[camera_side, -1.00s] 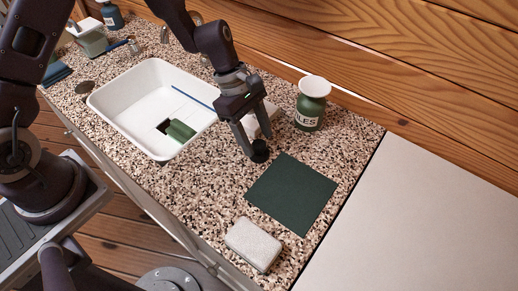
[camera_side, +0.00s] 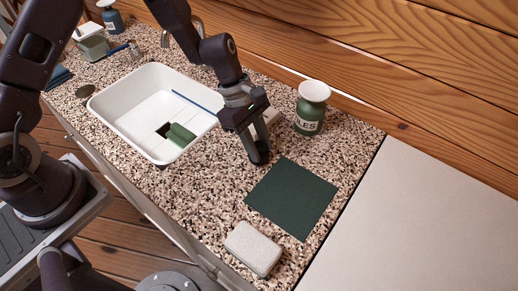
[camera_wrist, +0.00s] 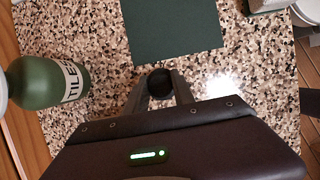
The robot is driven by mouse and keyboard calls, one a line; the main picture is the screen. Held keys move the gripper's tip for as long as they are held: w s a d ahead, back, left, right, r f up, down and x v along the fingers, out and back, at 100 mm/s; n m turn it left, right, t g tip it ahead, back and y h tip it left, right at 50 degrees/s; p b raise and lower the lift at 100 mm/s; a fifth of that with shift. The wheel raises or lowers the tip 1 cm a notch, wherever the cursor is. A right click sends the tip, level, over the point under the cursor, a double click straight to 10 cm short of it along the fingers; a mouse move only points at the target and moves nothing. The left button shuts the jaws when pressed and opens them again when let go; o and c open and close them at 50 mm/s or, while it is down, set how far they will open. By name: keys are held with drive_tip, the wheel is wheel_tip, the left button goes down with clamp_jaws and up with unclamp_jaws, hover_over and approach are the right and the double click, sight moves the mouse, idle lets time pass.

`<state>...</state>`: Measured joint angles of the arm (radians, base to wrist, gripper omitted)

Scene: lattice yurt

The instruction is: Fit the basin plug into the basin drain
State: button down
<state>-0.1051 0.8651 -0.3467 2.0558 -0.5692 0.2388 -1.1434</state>
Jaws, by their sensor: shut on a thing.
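My gripper (camera_wrist: 160,88) is shut on the small round black basin plug (camera_wrist: 160,82), which shows between the fingertips in the wrist view. In the side view my gripper (camera_side: 258,157) is low over the speckled counter, right of the white basin and beside the dark green mat; the fingers largely hide the plug there. I cannot tell whether the plug touches the counter. The white basin (camera_side: 112,108) is set in the counter to the left. A dark patch (camera_side: 164,129) shows on its floor, partly covered by a green object; I cannot tell whether it is the drain.
A labelled green bottle (camera_side: 309,112) stands right of my gripper. The green mat (camera_side: 291,198) and a pale sponge-like block (camera_side: 253,246) lie in front. A tap (camera_side: 197,24) stands behind the basin.

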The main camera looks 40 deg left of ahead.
wheel_tip(320, 180, up, 10)
drive_tip(key=shift+f, duration=0.2)
wheel_tip(320, 180, up, 4)
hover_over(259, 145)
drive_tip(key=w+a+n, duration=0.1)
drive_tip(key=w+a, duration=0.1)
drive_tip(key=a, duration=0.7)
drive_tip(key=w+a+n, duration=0.1)
drive_tip(key=w+a, duration=0.1)
drive_tip(key=a, duration=0.6)
drive_tip(key=s+a+n+t, duration=0.1)
drive_tip(key=s+a, duration=0.2)
drive_tip(key=a, duration=0.8)
drive_tip(key=s+a+n+t, duration=0.1)
drive_tip(key=s+a+n, duration=0.15)
drive_tip(key=a, duration=0.75)
drive_tip(key=shift+m, duration=0.55)
drive_tip(key=f, duration=2.7)
drive_tip(key=shift+s+f, duration=0.25)
drive_tip(key=shift+s, duration=0.1)
drive_tip(key=c, duration=1.1)
unclamp_jaws()
drive_tip(key=shift+f, duration=0.1)
drive_tip(key=shift+o, duration=0.2)
